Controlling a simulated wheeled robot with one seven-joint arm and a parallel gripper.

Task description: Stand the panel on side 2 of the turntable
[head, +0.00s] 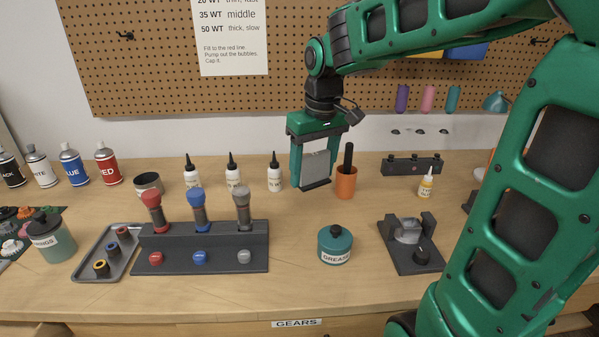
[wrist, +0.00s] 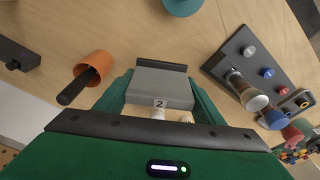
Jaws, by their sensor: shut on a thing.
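My gripper (head: 314,172) is shut on a flat grey panel (head: 315,160) and holds it upright above the back of the bench, clear of the top. The panel has a dark strip along its lower edge. In the wrist view the panel (wrist: 160,88) spans between my green fingers, and a small label reading "2" (wrist: 160,103) shows at its near edge. I cannot pick out the turntable for certain in either view; my arm hides part of the right side of the bench.
An orange cup (head: 346,183) with a dark handle stands close right of the panel. Several white bottles (head: 274,175) stand to its left. A grease jar (head: 335,243) and a dark fixture with a knob (head: 411,265) stand nearer. Bare bench lies between them.

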